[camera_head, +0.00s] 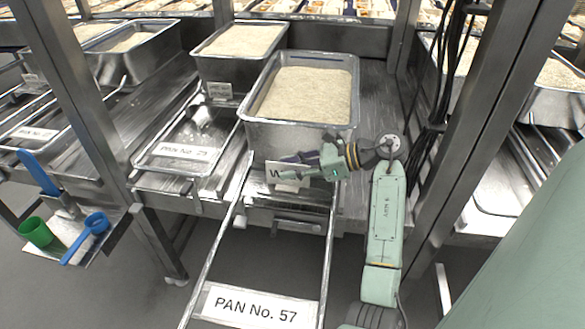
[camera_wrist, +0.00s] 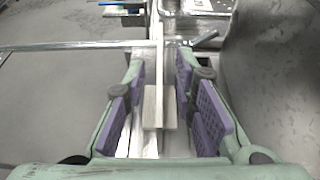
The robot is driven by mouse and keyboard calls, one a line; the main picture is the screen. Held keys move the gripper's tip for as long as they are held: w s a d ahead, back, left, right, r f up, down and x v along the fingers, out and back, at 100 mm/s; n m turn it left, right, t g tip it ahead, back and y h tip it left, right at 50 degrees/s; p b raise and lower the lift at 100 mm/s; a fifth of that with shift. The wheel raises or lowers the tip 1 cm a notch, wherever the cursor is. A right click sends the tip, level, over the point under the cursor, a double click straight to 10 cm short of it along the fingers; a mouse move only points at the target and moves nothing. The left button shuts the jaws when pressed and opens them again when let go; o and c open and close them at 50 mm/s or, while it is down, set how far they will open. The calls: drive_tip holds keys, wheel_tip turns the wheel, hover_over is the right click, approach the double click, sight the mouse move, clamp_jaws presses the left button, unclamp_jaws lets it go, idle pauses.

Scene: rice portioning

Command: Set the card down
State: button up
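The card (camera_head: 288,177) is a small white plate with a dark printed mark, in front of the big pan at the shelf's front edge. My gripper (camera_head: 299,163) is at the card, its fingers pointing left in the head view. In the wrist view, my gripper (camera_wrist: 160,85) has its two purple-padded fingers spread apart. A pale beige block (camera_wrist: 160,107) shows between them, with gaps to the pads; I cannot tell whether it belongs to the card. Whether the card's lower edge rests on the shelf is unclear.
A rice-filled metal pan (camera_head: 302,98) stands right behind my gripper. Another rice pan (camera_head: 238,45) is behind it. An empty pulled-out rail frame with a PAN No. 57 label (camera_head: 256,306) is in front. A ledge with a green cup (camera_head: 36,232) and blue scoop (camera_head: 92,229) is at left.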

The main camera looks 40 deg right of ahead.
drive_tip(key=shift+r, duration=0.15)
drive_tip(key=shift+s+d, duration=0.2)
drive_tip(key=shift+d, duration=0.05)
drive_tip(key=b+v, duration=0.2)
drive_tip(key=v, duration=0.5)
drive_tip(key=shift+a, duration=0.1)
drive_tip(key=shift+c, duration=0.4)
idle(0.6)
